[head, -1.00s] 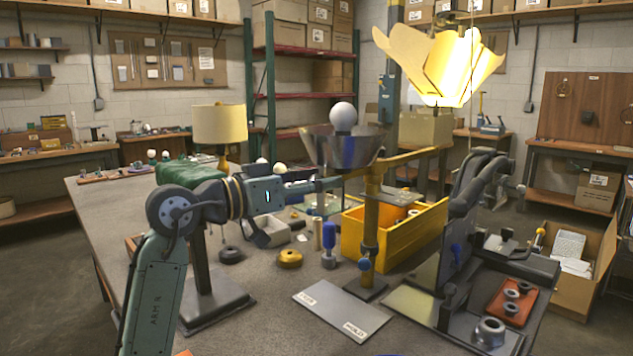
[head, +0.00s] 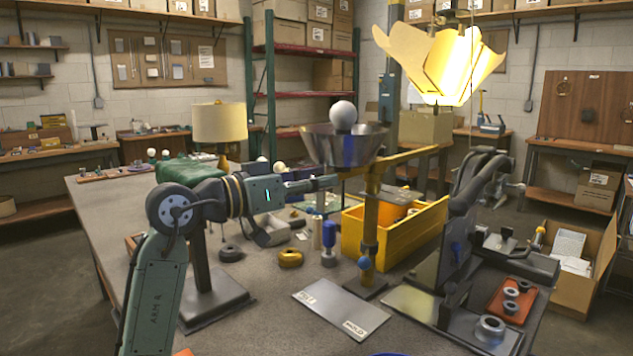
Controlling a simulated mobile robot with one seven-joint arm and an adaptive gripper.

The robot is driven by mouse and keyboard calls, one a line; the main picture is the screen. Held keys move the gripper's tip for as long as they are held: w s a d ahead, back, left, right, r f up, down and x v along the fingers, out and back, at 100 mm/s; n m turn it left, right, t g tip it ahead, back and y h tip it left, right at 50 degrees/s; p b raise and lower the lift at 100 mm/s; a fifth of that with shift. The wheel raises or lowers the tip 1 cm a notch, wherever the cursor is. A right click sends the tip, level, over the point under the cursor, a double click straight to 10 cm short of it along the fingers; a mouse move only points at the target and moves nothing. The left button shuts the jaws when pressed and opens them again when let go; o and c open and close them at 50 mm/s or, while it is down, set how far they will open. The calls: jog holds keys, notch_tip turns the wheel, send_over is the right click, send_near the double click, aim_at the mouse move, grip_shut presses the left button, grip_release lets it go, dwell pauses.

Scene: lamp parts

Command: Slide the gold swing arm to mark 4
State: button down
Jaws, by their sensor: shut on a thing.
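The gold swing arm (head: 412,156) lies nearly level across the top of a gold post (head: 370,218) with a blue knob (head: 364,262) low on it. A metal bowl-shaped shade (head: 343,147) with a white bulb (head: 343,114) sits over the left end of the swing arm. My gripper (head: 333,183) reaches in from the left, just under the shade, and is shut at the swing arm's left end. The exact contact is small and partly hidden. I cannot make out mark 4 or any numbered scale.
A yellow bin (head: 405,238) stands right behind the post. A labelled grey plate (head: 340,308) lies in front. A lit petal lamp (head: 440,60) hangs above right. A dark clamp fixture (head: 465,225) stands right. Bottles, rings and a black stand (head: 205,270) occupy the table's left.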

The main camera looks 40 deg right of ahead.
jog(key=s+a, duration=0.1)
jog(key=a, duration=1.1)
jog(key=shift+b, duration=0.4)
jog(key=c, duration=1.3)
grip_release()
jog(key=a, duration=0.4)
jog(key=w+a, duration=0.1)
jog(key=a, duration=0.7)
jog(key=shift+w, duration=0.2)
